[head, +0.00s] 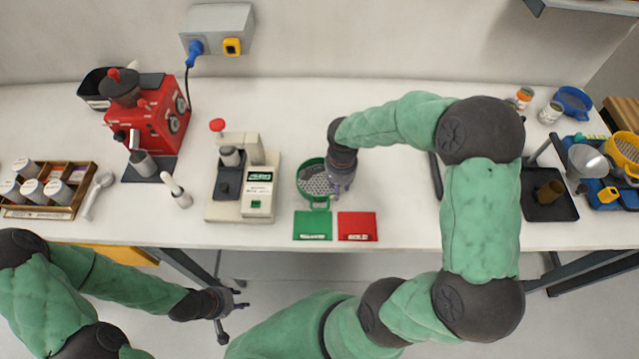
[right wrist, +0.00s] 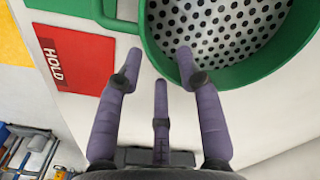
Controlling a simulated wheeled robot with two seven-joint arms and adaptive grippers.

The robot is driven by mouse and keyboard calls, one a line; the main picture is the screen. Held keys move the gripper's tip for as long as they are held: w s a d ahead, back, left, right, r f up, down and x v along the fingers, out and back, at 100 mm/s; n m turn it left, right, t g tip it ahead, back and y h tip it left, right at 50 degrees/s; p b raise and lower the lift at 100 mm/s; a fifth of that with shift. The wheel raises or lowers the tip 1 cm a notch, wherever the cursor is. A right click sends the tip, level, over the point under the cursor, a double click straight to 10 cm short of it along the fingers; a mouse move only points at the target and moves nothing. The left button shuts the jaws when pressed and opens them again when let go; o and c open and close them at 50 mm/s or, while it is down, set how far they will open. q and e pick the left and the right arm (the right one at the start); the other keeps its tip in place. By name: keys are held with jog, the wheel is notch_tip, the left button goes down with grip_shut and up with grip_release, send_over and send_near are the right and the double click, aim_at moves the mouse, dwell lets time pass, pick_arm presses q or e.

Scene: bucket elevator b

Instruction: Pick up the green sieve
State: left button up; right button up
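The green sieve (head: 302,181), a round green rim with a perforated grey mesh, lies on the white table; its handle points to the table's front edge. My right gripper (head: 341,187) is at the sieve's right side and hides part of that rim. In the right wrist view the sieve (right wrist: 240,75) fills the upper right. The purple fingers of my right gripper (right wrist: 156,70) are spread with nothing between them. One fingertip overlaps the sieve's rim in that view; I cannot tell if it touches. My left gripper (head: 232,302) is open and empty, in front of the table's edge.
A green card (head: 313,226) and a red card (head: 357,227) lie in front of the sieve. A white press-like device (head: 261,176) stands to its left, with a red grinder (head: 150,112) further left. A black tray (head: 552,203) is at the right.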

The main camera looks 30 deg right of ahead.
jog(key=shift+f, duration=0.7)
grip_shut()
jog(key=shift+r, duration=0.15)
